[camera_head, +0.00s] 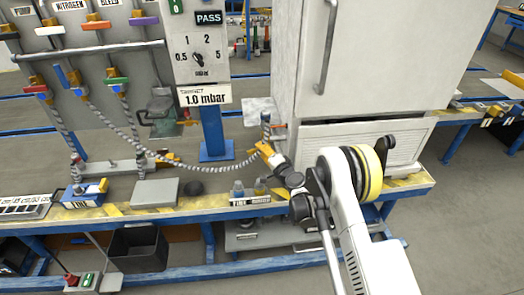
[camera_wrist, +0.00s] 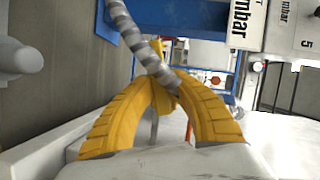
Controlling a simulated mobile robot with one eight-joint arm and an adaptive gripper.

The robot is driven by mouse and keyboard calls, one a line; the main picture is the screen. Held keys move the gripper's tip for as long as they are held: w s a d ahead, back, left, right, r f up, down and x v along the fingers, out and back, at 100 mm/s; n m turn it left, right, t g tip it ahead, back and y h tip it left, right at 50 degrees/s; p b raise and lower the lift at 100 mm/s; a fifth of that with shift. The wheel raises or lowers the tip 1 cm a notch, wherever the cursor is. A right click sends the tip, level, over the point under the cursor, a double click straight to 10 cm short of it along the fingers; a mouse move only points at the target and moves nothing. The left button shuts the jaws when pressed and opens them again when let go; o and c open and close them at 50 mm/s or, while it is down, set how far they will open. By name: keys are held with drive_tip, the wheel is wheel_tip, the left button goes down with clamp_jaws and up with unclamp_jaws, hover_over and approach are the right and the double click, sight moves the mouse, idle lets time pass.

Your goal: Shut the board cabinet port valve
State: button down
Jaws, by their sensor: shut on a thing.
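My gripper (camera_head: 264,150), with yellow fingers, is in front of the white cabinet's lower left corner. In the wrist view its fingertips (camera_wrist: 165,88) close on the end of a grey ribbed hose (camera_wrist: 128,40); the exact grip is partly hidden. In the head view this hose (camera_head: 150,148) hangs from the board and runs to my fingertips. A small orange lever (camera_head: 279,126) sticks out beside the cabinet (camera_head: 348,60), just above my gripper. It may be the port valve; its exact position is too small to tell. An orange strip (camera_wrist: 188,130) shows behind my fingers in the wrist view.
A gauge panel (camera_head: 199,75) on a blue post (camera_head: 212,132) stands left of my gripper. The board (camera_head: 105,75) bears several coloured valve handles.

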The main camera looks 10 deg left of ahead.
drive_tip(key=shift+r+m+t+y, duration=0.15)
drive_tip(key=shift+r+m+t, duration=0.1)
drive_tip(key=shift+m, duration=0.45)
drive_tip(key=shift+r+m+t+y, duration=0.15)
drive_tip(key=shift+m+t, duration=0.1)
drive_tip(key=shift+m, duration=0.45)
drive_tip(key=shift+a, duration=0.1)
drive_tip(key=c, duration=1.3)
unclamp_jaws()
drive_tip(key=shift+r, duration=0.1)
